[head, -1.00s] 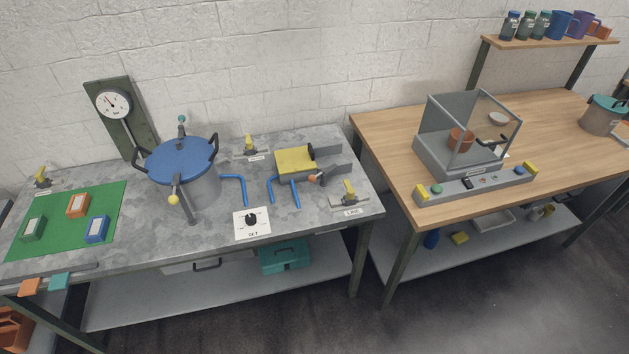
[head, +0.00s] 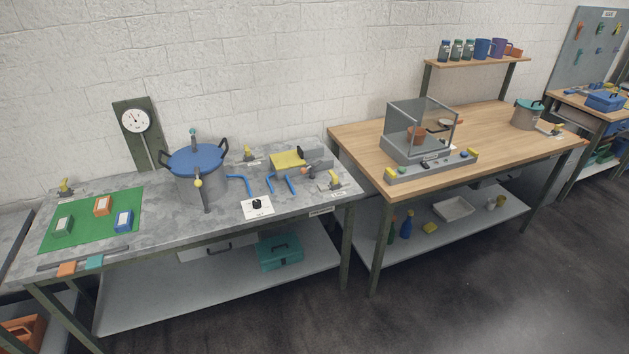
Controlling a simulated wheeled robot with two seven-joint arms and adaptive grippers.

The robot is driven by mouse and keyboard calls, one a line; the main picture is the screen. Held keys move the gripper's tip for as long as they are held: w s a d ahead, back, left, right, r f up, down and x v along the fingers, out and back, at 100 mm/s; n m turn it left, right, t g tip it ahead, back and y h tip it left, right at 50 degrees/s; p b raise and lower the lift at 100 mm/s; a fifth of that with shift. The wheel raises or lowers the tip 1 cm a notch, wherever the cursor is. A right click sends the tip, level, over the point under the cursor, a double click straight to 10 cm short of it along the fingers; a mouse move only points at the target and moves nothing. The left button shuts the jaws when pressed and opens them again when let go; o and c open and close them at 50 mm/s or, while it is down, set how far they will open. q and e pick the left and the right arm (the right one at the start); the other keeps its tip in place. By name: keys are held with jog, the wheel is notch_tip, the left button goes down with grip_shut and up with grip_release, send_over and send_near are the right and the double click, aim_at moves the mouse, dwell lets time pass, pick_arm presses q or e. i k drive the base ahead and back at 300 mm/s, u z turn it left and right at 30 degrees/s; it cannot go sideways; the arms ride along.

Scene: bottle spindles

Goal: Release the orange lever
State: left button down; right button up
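An orange paddle-like lever end (head: 67,268) sticks out at the front left edge of the metal workbench in the head view. A similar teal one (head: 94,262) is just to its right, both below a dark bar (head: 84,255) along the edge. I cannot tell whether the orange one is pressed or free. Neither of my grippers shows in the view.
A green mat (head: 92,218) with small boxes lies behind the levers. A blue-lidded pot (head: 196,160), blue pipes and a yellow block (head: 288,160) stand on the metal workbench (head: 160,236). A wooden table (head: 490,140) stands to the right. The floor in front is clear.

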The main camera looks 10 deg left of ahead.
aim_at(304, 170)
jog(key=z, duration=0.65)
jog(key=i, duration=1.4)
jog(key=u, duration=0.65)
jog(key=i, duration=0.65)
jog(key=u, duration=0.55)
